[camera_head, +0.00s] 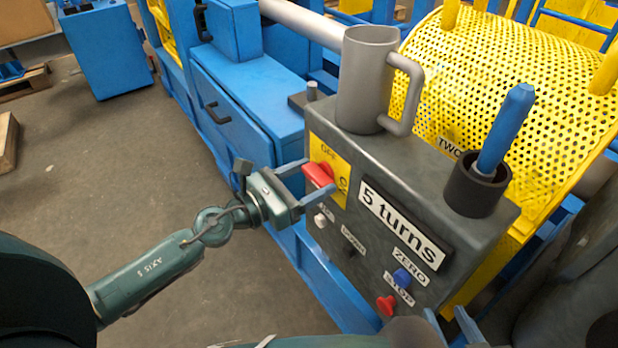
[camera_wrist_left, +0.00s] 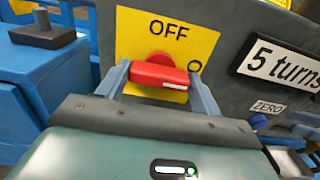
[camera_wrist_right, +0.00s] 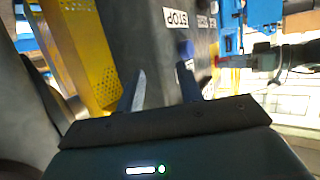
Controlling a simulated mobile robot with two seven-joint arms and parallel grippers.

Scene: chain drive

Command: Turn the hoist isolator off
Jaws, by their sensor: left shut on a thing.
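The hoist isolator is a red handle (camera_head: 318,174) on a yellow plate (camera_head: 330,160) marked OFF, on the face of a dark grey control box. In the left wrist view the red handle (camera_wrist_left: 160,75) lies about level across the picture, below the word OFF. My left gripper (camera_wrist_left: 160,82) is shut on the handle, with one finger at each side; it reaches in from the left in the head view (camera_head: 308,184). My right gripper (camera_head: 448,322) is open and empty at the lower edge, near the red STOP button. Its fingers (camera_wrist_right: 162,88) stand apart in the right wrist view.
The box face holds a "5 turns" label (camera_head: 403,223), a blue ZERO button (camera_head: 401,277) and a red STOP button (camera_head: 386,305). A grey mug (camera_head: 365,85) and a dark cup with a blue tool (camera_head: 505,130) stand on top. A yellow perforated guard (camera_head: 500,75) is behind.

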